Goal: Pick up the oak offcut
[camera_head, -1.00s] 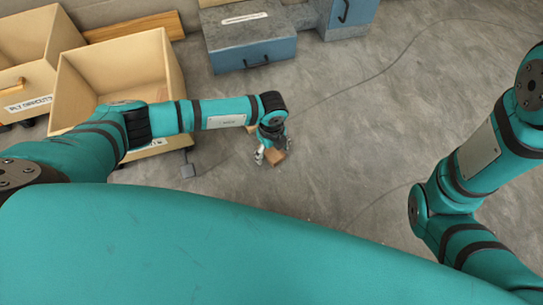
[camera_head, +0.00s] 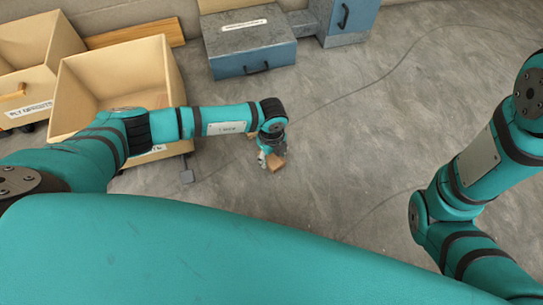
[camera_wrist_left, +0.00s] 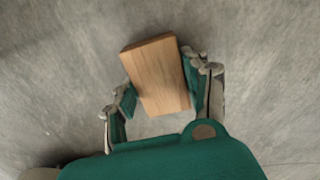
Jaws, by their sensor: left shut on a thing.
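The oak offcut is a small brown wooden block (camera_head: 276,163), seen at my left gripper in the head view. In the left wrist view the block (camera_wrist_left: 157,73) sits between the two fingers, its wood grain running lengthwise. My left gripper (camera_head: 270,158) is shut on the block, and the wrist view shows the gripper (camera_wrist_left: 158,90) with a finger at each side of it. Whether the block touches the floor I cannot tell. My right gripper is not in view; only my right arm shows.
An open plywood bin (camera_head: 88,73) stands at the left, with another labelled bin (camera_head: 22,107) beside it. A blue-grey metal chest (camera_head: 254,62) and a blue cabinet (camera_head: 346,22) stand at the back. A thin cable (camera_head: 385,70) crosses the otherwise open grey floor (camera_head: 345,140).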

